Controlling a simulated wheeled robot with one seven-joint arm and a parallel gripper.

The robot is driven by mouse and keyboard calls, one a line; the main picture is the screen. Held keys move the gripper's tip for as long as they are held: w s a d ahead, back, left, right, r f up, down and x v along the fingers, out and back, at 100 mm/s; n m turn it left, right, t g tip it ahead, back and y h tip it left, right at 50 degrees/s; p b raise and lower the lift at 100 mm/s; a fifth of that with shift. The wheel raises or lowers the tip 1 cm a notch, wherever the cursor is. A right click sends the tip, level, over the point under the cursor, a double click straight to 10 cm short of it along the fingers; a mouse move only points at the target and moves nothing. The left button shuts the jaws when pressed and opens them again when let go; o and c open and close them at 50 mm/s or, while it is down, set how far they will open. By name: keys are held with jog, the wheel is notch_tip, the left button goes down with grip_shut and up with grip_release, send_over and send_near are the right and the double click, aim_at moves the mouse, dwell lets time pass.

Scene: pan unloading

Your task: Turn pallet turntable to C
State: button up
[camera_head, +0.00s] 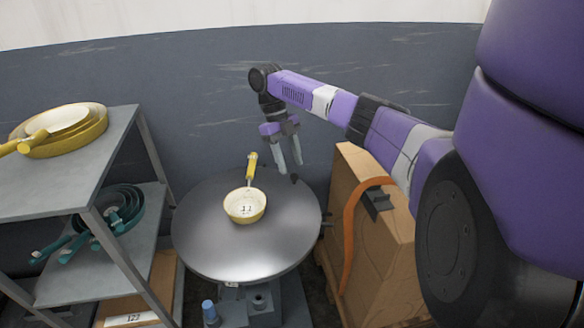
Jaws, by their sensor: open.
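The pallet turntable (205,249) is a round grey metal disc on a grey base, in the lower middle of the head view. A small cream pan (245,205) with a yellow handle lies on it, handle pointing to the back. A small dark knob (294,178) shows at the disc's back right. My gripper (289,166) is open and points down near that knob, at the back right of the disc. I cannot tell whether it touches anything. A small label (231,284) sits at the front edge, too small to read.
A grey shelf (66,174) on the left holds yellow pans (66,131) on top and teal pans (118,205) below. A cardboard box (347,182) with an orange strap stands close to the turntable's right. A wall (190,95) runs behind.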

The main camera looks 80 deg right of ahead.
jog(key=v, duration=0.4)
jog(key=shift+w+d+r+b, duration=0.1)
jog(key=shift+r+b, duration=0.15)
jog(key=shift+b, duration=0.1)
